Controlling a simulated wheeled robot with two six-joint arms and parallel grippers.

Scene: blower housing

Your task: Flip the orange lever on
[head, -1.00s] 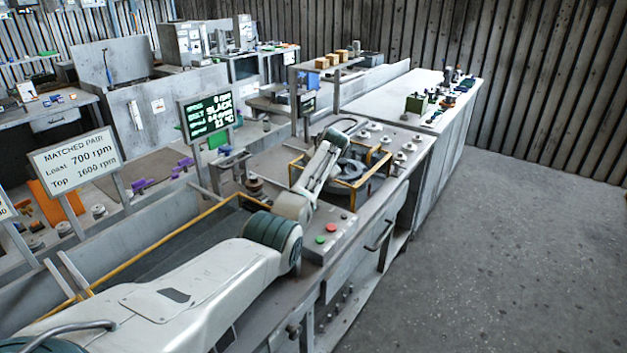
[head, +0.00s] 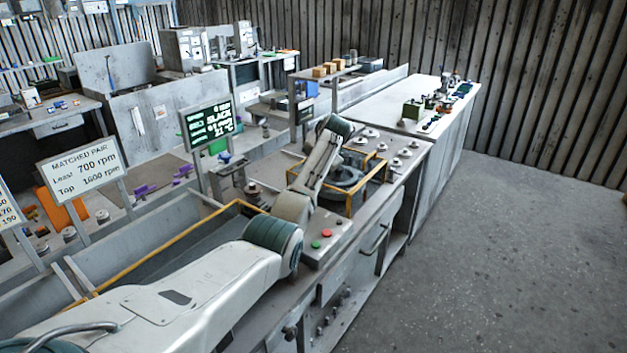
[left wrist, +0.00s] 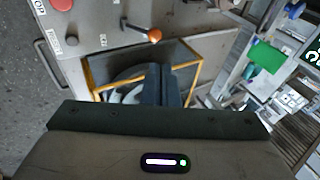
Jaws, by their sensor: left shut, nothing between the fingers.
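The orange lever shows in the left wrist view as a round orange knob (left wrist: 154,36) on a thin dark stalk, fixed to a grey panel (left wrist: 97,17). The stalk points right and slightly down in that view. My left gripper (left wrist: 158,69) is shut and empty. Its fingertips appear just below the knob in the picture, with a gap; the depth between them is unclear. In the head view my left arm reaches over the bench, and its gripper and the lever are hidden or too small to make out.
A yellow-railed frame (head: 377,186) surrounds the round blower housing (head: 345,178). A button box (head: 327,240) with red and green buttons stands at the bench's front. A screen (head: 208,122) stands behind. The floor at right is clear.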

